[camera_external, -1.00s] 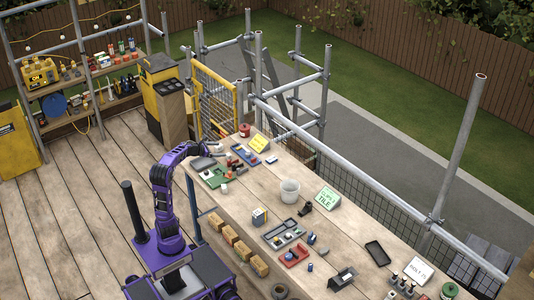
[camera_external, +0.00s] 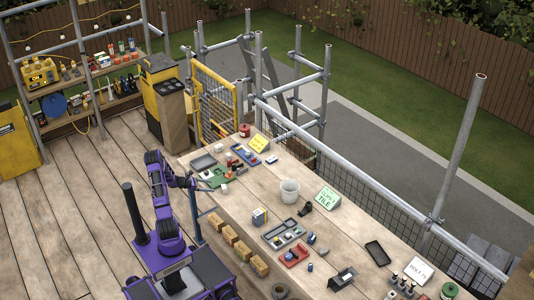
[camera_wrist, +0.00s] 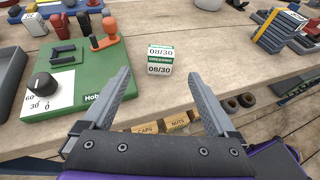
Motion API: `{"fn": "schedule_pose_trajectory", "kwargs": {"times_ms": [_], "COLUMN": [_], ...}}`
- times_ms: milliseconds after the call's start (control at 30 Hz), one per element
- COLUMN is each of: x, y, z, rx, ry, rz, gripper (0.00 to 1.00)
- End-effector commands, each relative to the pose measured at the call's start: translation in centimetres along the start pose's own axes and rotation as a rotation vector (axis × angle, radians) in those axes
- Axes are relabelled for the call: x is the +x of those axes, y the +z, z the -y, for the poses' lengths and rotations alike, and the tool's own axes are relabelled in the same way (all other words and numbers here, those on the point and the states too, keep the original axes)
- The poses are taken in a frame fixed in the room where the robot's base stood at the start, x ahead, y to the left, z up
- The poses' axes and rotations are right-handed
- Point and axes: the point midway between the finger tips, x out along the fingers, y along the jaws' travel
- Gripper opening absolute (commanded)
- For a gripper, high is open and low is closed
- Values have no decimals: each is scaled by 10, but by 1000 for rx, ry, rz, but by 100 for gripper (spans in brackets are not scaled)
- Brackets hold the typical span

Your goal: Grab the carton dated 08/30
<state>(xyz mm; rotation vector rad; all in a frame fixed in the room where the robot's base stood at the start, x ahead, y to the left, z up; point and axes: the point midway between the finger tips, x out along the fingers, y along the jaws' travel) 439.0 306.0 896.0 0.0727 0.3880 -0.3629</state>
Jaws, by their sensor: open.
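A small white carton with a green band (camera_wrist: 160,60) stands upright on the wooden bench in the wrist view. It reads 08/30 on its top and front faces. It lies ahead of my gripper (camera_wrist: 160,82), between the lines of the two fingers and apart from them. My gripper is open and empty. In the external view the carton is a small white block (camera_external: 224,187) at the edge of the green board, and my gripper (camera_external: 191,183) is left of it, near the bench's edge.
Another small white box (camera_wrist: 36,25) sits farther back left. A blue and yellow block (camera_wrist: 279,32) is at the right. Bare wood surrounds the carton's right side.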

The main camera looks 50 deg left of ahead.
Motion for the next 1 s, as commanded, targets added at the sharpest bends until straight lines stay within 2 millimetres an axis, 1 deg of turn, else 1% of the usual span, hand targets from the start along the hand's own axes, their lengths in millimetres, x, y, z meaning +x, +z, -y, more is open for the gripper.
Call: {"fn": "schedule_pose_trajectory", "kwargs": {"times_ms": [33,100,200,300,467,533,800,900,1000], "x": [13,27,42,51,58,64,102,106,105], "y": [-1,0,0,0,0,0,0,0,0], "z": [1,1,1,0,0,1,2,1,1], "rx": [-2,0,-1,-2,-2,-1,-3,-2,-2], "ry": [-4,-3,-2,0,0,-1,-1,1,1], "rz": [2,2,1,0,0,1,1,-1,-1], "gripper": [92,92,92,92,92,92,92,92,92]}}
